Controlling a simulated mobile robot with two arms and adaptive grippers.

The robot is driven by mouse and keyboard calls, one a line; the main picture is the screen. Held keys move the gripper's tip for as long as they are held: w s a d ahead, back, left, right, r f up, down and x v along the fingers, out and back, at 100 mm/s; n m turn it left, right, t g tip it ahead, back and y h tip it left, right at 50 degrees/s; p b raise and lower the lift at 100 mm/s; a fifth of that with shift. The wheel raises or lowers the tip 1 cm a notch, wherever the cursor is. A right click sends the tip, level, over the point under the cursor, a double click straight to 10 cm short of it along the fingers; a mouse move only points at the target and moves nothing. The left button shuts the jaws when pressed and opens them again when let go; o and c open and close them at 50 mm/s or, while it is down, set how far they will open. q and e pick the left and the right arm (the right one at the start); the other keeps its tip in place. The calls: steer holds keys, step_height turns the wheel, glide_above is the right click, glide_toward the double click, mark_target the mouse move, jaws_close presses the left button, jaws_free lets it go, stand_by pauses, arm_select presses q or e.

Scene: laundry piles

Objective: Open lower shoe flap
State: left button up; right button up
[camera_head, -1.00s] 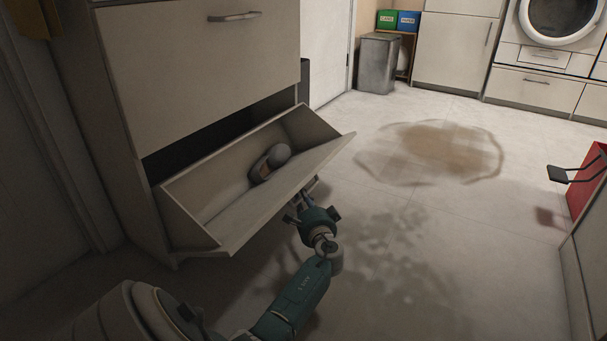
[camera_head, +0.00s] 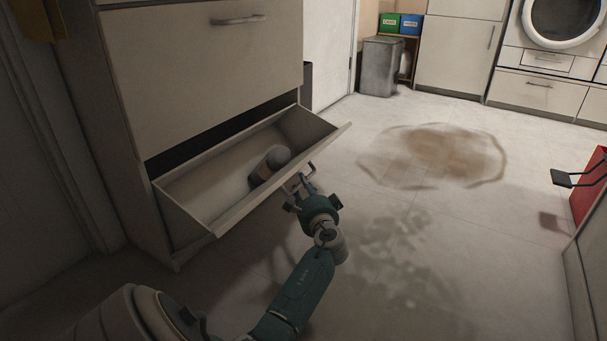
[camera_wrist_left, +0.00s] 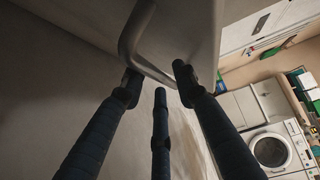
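The lower shoe flap (camera_head: 262,183) of the cabinet is tilted outward, open at the top. A grey-brown shoe (camera_head: 270,165) lies inside it. My left gripper (camera_head: 299,182) is in front of the flap's outer face, near its right half. In the left wrist view the flap's metal handle (camera_wrist_left: 128,42) is close to my left fingertips (camera_wrist_left: 158,80). The fingers are spread apart, and I cannot tell whether they touch the handle. My right gripper is not in view.
The upper flap (camera_head: 200,65) with its handle (camera_head: 238,20) is shut. Open floor with a brown stain (camera_head: 440,150) lies to the right. A metal bin (camera_head: 381,67) and a washing machine (camera_head: 563,18) stand at the back. A red object (camera_head: 588,188) is at the right edge.

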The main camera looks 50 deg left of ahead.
arm_select(q)
step_height(320, 180, up, 5)
steer(key=shift+w+d+r, duration=0.1)
stand_by(0.3)
